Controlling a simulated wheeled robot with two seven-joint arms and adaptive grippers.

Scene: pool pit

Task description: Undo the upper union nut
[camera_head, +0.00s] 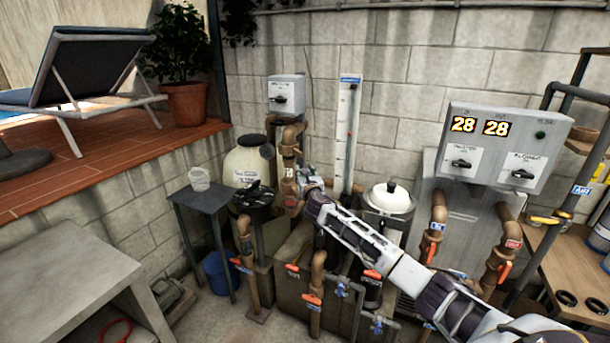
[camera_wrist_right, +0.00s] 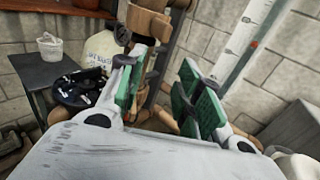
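A brown vertical pipe (camera_head: 290,165) with thick fittings stands against the block wall. A wide brown collar on it (camera_head: 290,148) looks like the upper union nut, though I cannot be sure. In the right wrist view a wide brown collar (camera_wrist_right: 148,22) shows at the top, beyond the fingers. My right gripper (camera_head: 309,183) is beside the pipe, below that collar. In the right wrist view my right gripper (camera_wrist_right: 165,92) is open, its green-padded fingers apart with nothing clamped between them. The pipe's lower part is partly hidden by the left finger. My left gripper is not in view.
A cream tank (camera_head: 246,168) and black-lidded filter (camera_head: 254,197) stand left of the pipe, by a dark table (camera_head: 206,200). A white-lidded vessel (camera_head: 389,198) and level gauge (camera_head: 346,130) are to the right. Pipes with red-handled valves (camera_head: 312,298) crowd the front.

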